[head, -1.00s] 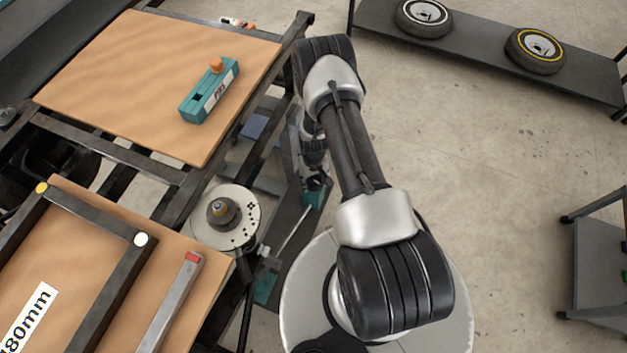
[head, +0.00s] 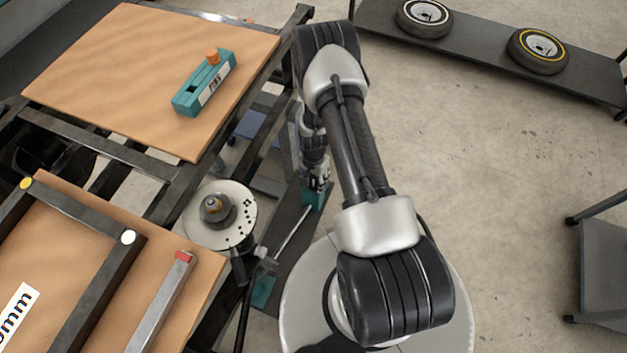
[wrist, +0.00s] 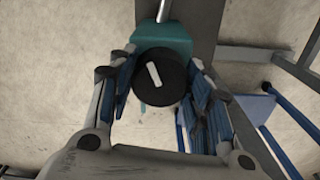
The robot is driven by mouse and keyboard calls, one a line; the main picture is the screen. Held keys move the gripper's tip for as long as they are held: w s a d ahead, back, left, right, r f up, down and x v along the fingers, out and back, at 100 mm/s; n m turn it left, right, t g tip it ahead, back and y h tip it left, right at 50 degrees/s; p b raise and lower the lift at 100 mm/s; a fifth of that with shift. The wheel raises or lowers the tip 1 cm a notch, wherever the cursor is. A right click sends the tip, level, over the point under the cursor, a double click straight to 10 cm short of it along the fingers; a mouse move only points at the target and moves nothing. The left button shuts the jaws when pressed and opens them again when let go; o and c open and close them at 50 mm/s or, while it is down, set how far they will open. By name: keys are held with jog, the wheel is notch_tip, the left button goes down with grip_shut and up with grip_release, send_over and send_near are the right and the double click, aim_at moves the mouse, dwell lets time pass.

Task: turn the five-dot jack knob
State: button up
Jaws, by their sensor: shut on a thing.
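The jack knob (wrist: 159,77) is a dark round knob with a white bar mark, seen from above in the wrist view. The bar is slightly tilted. The knob sits on a teal jack body (wrist: 164,45), which also shows low beside the bench in the head view (head: 312,198). My gripper (wrist: 161,72) has its fingers on both sides of the knob and is shut on it. In the head view my gripper (head: 319,178) is small and hides the knob. A pale round plate (head: 238,235) with black dots stands to its left.
A metal rod (head: 292,232) runs from the jack. A wooden bench top (head: 110,70) carries a teal box (head: 204,84) with an orange knob. A lower wooden board (head: 205,262) holds dark bars. Two wheels lie on a low shelf (head: 475,45).

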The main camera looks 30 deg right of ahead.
jog(key=m+b, duration=0.1)
jog(key=m, duration=0.5)
jog(key=shift+b, duration=0.3)
jog(key=m+b, duration=0.1)
jog(key=m, duration=0.5)
jog(key=m+b, duration=0.1)
jog(key=m, duration=1)
jog(key=shift+m, duration=0.3)
jog(key=o, duration=1.1)
jog(key=shift+c, duration=0.2)
